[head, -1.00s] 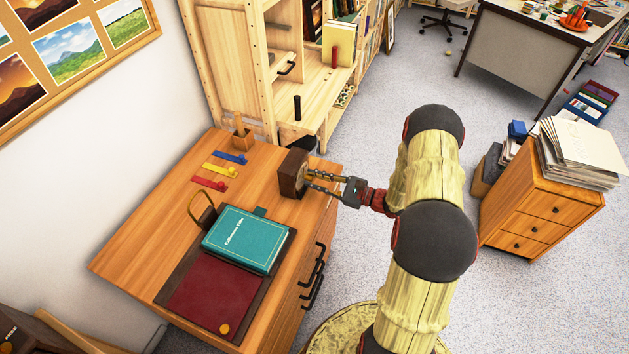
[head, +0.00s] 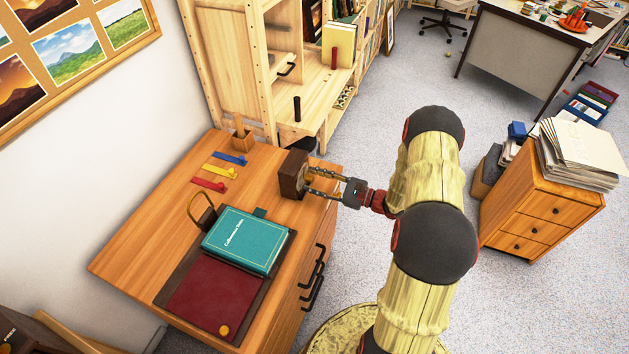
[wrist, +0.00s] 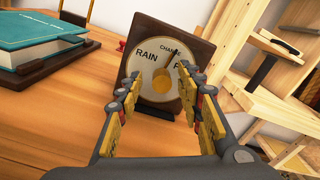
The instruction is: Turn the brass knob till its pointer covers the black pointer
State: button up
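A dark wooden barometer block (head: 291,175) stands on the desk near its right edge. In the wrist view its pale dial (wrist: 150,62) faces me, with "RAIN" and "CHANGE" readable. The brass knob (wrist: 162,81) sits at the dial's centre. A thin black pointer (wrist: 172,57) slants up and right, near the end of "CHANGE". I cannot clearly make out a separate brass pointer. My gripper (wrist: 161,84) is open, one finger either side of the knob, with visible gaps. In the head view my gripper (head: 311,179) is in front of the dial, which is mostly hidden.
A teal book (head: 245,240) lies on the desk (head: 150,240) left of the barometer, by a dark red folder (head: 215,295). Red, yellow and blue pieces (head: 230,159) lie farther back. A wooden shelf (head: 240,70) stands behind. Floor to the right is clear up to a drawer cabinet (head: 535,215).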

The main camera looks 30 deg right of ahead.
jog(key=v, duration=1.2)
